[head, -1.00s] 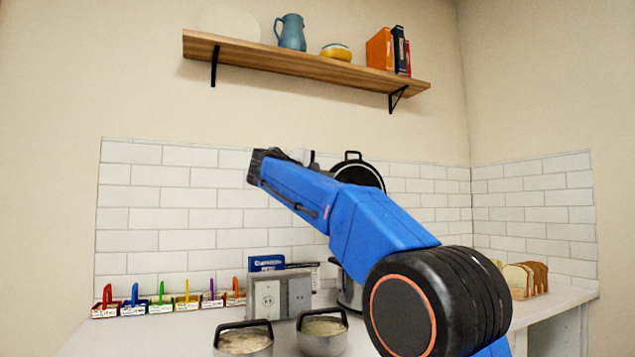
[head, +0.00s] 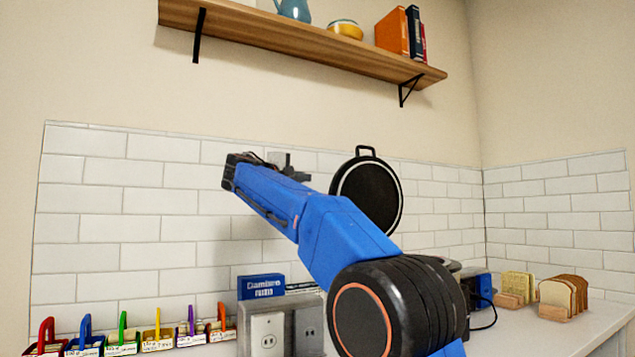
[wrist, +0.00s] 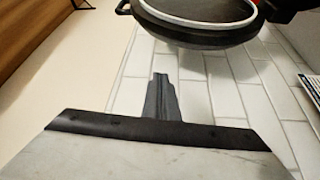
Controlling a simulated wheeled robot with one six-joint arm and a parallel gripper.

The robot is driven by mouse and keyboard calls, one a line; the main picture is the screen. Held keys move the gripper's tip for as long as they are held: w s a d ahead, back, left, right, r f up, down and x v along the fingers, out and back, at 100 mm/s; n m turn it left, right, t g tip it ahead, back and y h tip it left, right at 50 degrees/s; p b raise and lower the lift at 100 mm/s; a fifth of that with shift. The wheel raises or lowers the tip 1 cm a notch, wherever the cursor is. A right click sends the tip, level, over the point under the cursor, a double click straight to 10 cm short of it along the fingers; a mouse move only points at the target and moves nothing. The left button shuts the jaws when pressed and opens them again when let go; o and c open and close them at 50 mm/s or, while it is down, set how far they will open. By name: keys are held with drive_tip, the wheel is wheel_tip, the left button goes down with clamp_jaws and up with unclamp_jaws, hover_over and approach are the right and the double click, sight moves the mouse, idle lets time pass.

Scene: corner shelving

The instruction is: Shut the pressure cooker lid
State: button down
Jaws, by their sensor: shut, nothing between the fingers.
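The pressure cooker lid (head: 367,196) stands raised and upright, a dark round disc with a pale rim and a loop handle on its top edge. In the wrist view the lid (wrist: 200,22) spans the top of the picture, beyond my fingers. The cooker's pot is hidden behind my blue arm in the head view. My gripper (head: 290,170) is to the left of the lid, apart from it, mostly behind my arm's far end. In the wrist view my gripper (wrist: 160,85) shows its dark fingers together with nothing between them.
A wooden shelf (head: 300,35) with a jug, bowl and books hangs above. Colored labelled holders (head: 140,338) line the lower left, beside a grey socket box (head: 283,328) and a blue box (head: 262,287). Bread slices (head: 563,296) stand on the right counter (head: 545,335).

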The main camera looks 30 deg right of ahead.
drive_tip(key=w+d, duration=0.1)
drive_tip(key=d, duration=0.8)
drive_tip(key=shift+d, duration=0.15)
idle(0.4)
idle(0.4)
